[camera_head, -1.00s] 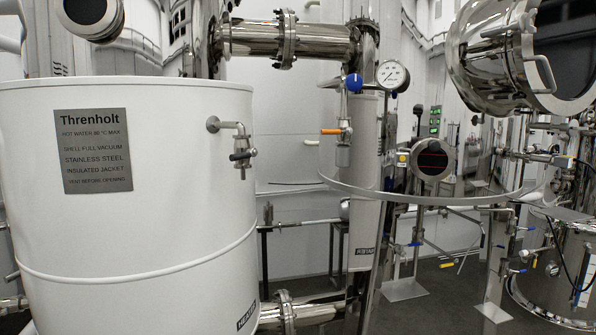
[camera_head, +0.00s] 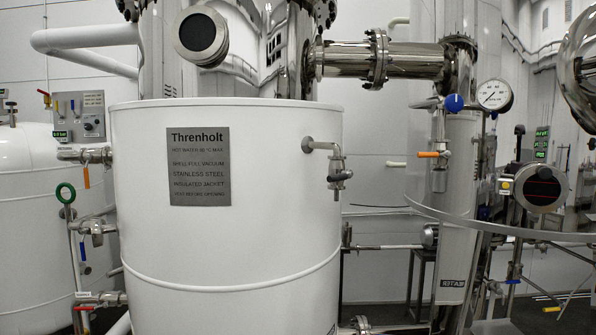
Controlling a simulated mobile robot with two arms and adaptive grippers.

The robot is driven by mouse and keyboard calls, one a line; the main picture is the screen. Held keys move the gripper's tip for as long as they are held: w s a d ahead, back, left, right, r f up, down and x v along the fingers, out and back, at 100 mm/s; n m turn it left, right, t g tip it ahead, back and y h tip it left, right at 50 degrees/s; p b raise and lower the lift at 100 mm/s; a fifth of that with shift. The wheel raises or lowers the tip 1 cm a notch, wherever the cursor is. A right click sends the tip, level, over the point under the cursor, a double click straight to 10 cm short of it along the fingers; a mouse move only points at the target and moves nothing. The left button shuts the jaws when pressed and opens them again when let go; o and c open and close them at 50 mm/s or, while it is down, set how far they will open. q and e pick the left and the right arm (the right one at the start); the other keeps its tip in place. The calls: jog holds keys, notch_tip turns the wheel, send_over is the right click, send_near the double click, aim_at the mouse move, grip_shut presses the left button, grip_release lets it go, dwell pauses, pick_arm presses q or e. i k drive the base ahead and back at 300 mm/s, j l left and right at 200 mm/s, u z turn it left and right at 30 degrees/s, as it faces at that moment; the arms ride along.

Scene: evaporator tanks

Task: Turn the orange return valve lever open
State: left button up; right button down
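An orange lever (camera_head: 428,154) lies roughly level on a small valve below the blue knob (camera_head: 454,103), right of the white Threnholt tank (camera_head: 225,255). A second orange lever (camera_head: 86,177) hangs down from a pipe fitting left of the tank. No readable label tells which one is the return valve. Neither of my grippers is in view.
A tap (camera_head: 338,175) juts from the tank's right side. A pressure gauge (camera_head: 494,95) sits above a steel pipe. A curved metal rail (camera_head: 500,228) crosses the right.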

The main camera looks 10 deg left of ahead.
aim_at(88, 158)
jog(key=u, duration=1.35)
jog(key=i+j+z, duration=0.15)
jog(key=i+j, duration=0.5)
